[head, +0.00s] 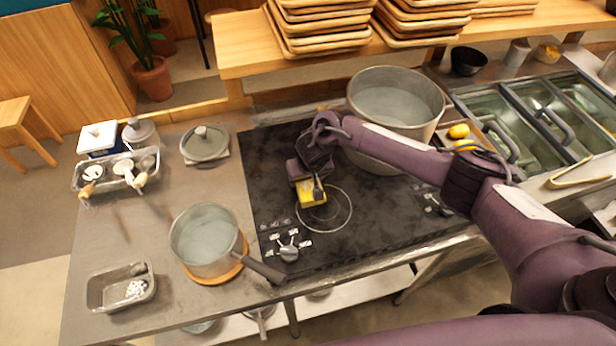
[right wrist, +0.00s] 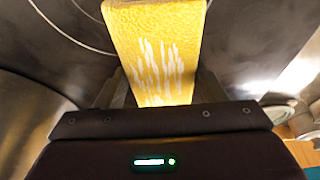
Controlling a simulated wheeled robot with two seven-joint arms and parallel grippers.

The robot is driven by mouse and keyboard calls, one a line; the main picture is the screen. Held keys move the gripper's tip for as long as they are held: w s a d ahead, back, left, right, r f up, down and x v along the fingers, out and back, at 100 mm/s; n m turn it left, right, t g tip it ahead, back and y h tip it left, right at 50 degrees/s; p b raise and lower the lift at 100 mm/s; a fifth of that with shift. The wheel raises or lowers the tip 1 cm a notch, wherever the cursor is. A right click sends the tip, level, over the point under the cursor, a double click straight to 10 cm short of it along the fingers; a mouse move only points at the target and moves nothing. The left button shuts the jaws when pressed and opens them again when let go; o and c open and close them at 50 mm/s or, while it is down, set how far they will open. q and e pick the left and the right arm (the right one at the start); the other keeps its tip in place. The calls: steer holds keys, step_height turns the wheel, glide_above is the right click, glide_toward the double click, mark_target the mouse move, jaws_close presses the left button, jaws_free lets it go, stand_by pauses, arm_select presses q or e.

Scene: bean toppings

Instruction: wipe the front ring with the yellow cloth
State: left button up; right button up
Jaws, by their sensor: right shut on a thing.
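The yellow cloth (head: 311,194) is a small block-like piece in the head view; it also fills the top middle of the right wrist view (right wrist: 155,50), with white streaks on it. My right gripper (head: 314,184) is shut on the cloth, above the dark cooktop (head: 270,165). The front ring (head: 350,222) is a thin pale circle on the cooktop. The cloth is over the ring's left part; whether it touches the surface I cannot tell. Part of a ring line shows at the upper left of the right wrist view (right wrist: 65,32). My left gripper is not in view.
A large pot (head: 437,125) stands at the back right of the cooktop. A saucepan (head: 205,262) sits left of it on a wooden board, its handle pointing to the front right. Control knobs (head: 289,252) lie near the front ring. Metal basins (head: 520,130) are at the right.

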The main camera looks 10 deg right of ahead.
steer(key=shift+s+d+f, duration=0.1)
steer(key=shift+d+f, duration=0.05)
steer(key=shift+d, duration=0.6)
steer(key=shift+d+p, duration=0.55)
steer(key=shift+d, duration=0.75)
steer(key=r, duration=0.1)
steer(key=r+p, duration=0.2)
steer(key=shift+w, duration=0.25)
steer(key=shift+r, duration=0.65)
steer(key=shift+a+r, duration=0.1)
steer(key=shift+r, duration=1.85)
